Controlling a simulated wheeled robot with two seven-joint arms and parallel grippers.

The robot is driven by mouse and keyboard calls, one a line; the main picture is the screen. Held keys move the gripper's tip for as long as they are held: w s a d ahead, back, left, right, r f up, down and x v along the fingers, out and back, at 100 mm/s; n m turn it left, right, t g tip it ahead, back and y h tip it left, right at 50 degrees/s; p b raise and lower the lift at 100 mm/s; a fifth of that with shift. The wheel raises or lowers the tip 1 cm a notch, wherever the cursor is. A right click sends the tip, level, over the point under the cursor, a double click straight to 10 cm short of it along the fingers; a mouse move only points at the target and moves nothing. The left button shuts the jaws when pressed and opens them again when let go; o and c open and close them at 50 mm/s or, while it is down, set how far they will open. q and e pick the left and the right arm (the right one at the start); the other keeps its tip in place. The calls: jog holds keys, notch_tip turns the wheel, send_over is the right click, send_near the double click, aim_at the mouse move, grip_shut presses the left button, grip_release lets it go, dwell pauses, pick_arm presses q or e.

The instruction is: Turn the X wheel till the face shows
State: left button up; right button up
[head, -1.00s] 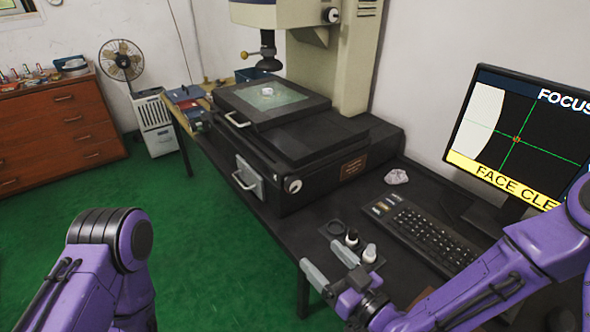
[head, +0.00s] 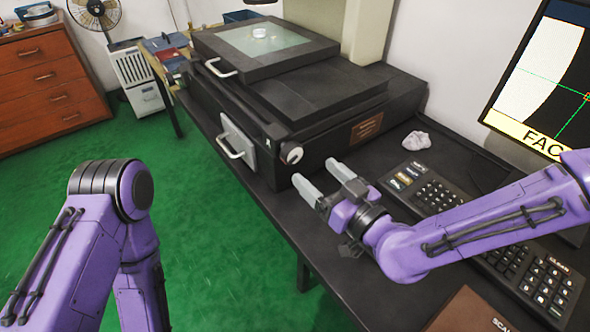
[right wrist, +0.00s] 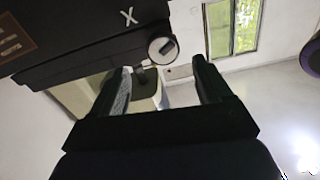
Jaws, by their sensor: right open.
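The X wheel (head: 291,153) is a small pale knob on the front corner of the black stage base (head: 320,138). In the right wrist view the wheel (right wrist: 163,49) is a round disc below a white X mark (right wrist: 128,17). My right gripper (head: 318,173) is open and empty, just right of and below the wheel, apart from it. In the right wrist view the wheel lies between the finger lines, beyond the tips. The screen (head: 545,85) shows a white area left of a green crosshair, not touching its centre. My left gripper is out of view; only its arm shows.
A pale ring (head: 259,33) sits on the glass stage. A grey drawer-like plate with a handle (head: 232,148) is left of the wheel.

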aim_at(297, 157)
jog(key=shift+x, duration=0.85)
jog(key=x, duration=0.6)
jog(key=shift+a+r, duration=0.15)
jog(key=shift+a, duration=0.05)
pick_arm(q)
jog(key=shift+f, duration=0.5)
pick_arm(e)
jog(key=c, duration=1)
